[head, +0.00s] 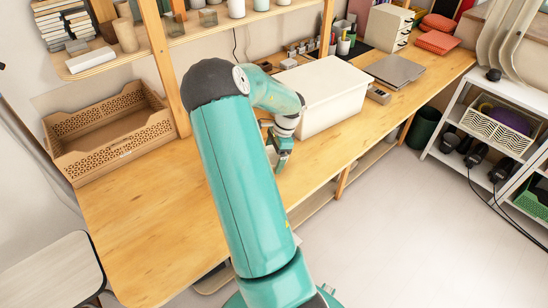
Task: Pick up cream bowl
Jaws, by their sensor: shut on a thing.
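My gripper (280,161) hangs low over the front part of the wooden desk (150,225), beside the near left end of a large cream-white box. It points downward, partly behind my arm. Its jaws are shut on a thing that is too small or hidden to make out. I cannot pick out a cream bowl anywhere in this view; my arm covers part of the desk.
The cream-white box (325,96) stands close right of my gripper. An empty perforated wooden crate (110,145) stands at the left. A grey laptop (395,71) lies farther right. A shelf (200,30) overhangs the desk. The desk's front left is clear.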

